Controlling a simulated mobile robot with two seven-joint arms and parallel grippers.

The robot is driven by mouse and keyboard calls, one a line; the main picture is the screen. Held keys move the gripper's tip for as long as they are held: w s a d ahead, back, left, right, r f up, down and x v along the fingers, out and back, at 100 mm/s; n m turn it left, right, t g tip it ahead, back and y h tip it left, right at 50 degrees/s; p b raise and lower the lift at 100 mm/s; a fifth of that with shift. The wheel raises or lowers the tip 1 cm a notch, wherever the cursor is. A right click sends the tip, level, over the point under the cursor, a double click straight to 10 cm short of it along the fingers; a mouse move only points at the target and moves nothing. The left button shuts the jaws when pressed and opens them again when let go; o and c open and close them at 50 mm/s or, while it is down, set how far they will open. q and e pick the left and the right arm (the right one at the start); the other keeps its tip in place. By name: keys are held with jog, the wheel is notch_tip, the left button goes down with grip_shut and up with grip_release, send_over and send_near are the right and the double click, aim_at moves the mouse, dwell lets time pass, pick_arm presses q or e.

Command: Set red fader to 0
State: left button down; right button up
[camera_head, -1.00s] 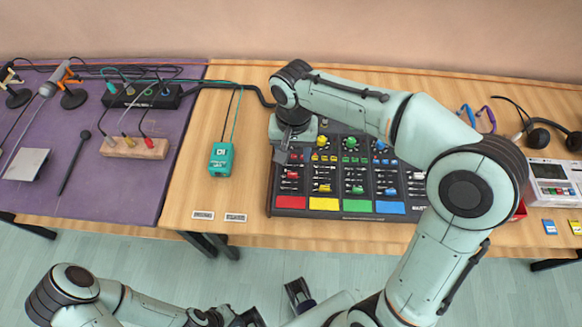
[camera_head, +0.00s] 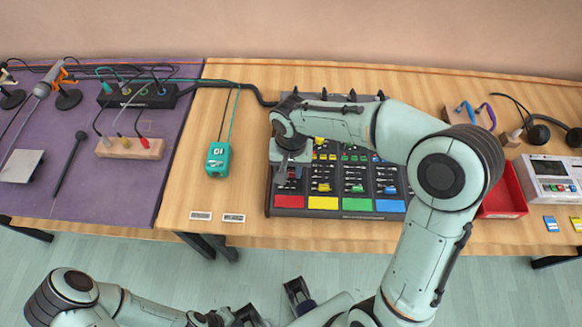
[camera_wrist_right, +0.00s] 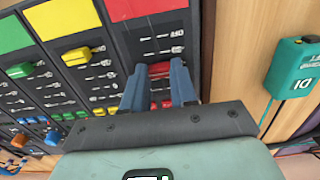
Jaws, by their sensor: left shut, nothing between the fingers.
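The mixer (camera_head: 268,196) lies on the wooden table, with red, yellow, green and blue pads along its front edge. My right gripper (camera_head: 288,172) is low over the red channel, pointing down, and hides most of it in the head view. In the right wrist view the red fader's cap (camera_wrist_right: 160,69) shows between the two blue-grey fingers of this gripper (camera_wrist_right: 158,66). The fingers are a small gap apart, close to the cap's sides; I cannot tell whether they press on it. My left gripper (camera_head: 246,315) is low at the front, shut and empty, away from the table.
The yellow fader's cap (camera_wrist_right: 76,56) is beside the red channel. A teal DI box (camera_head: 218,159) stands left of the mixer. A red tray (camera_head: 505,192) and a white device (camera_head: 550,180) are to the right. My right arm crosses above the mixer's right side.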

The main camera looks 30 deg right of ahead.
aim_at(292, 170)
grip_shut()
jog(key=shift+w+d+r, duration=0.1)
jog(key=shift+w+d, duration=0.25)
jog(key=shift+w, duration=0.35)
jog(key=shift+w+d, duration=0.15)
jog(key=o, duration=0.8)
grip_release()
jog(key=shift+o, duration=0.2)
notch_tip(292, 170, up, 13)
jog(key=p, duration=0.2)
jog(key=shift+r, duration=0.15)
